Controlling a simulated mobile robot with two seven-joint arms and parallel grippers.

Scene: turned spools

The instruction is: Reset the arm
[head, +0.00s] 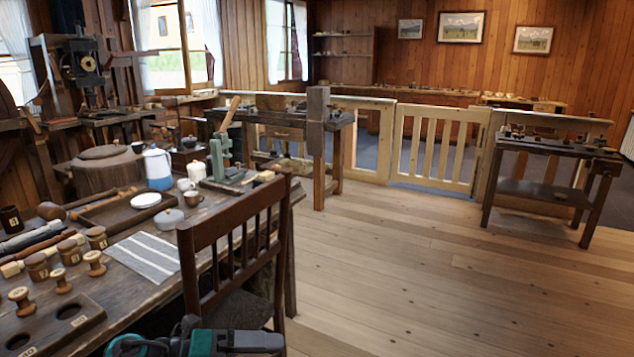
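Neither of my grippers shows fingertips in the head view. A teal and black machine part juts up at the bottom edge, in front of the chair; I cannot tell which part of an arm it is. Turned wooden spools (95,263) stand on the workbench (130,315) at the left. Several labelled wooden pots (38,266) stand near them. A dark block with round holes (72,320) lies at the bench's near end.
A wooden chair (228,225) stands against the bench's right side. The bench also bears a striped cloth (146,256), a tray (110,212), a blue-white jug (158,168) and a green press (221,165). A side table (545,150) stands right. The floor (420,270) between is clear.

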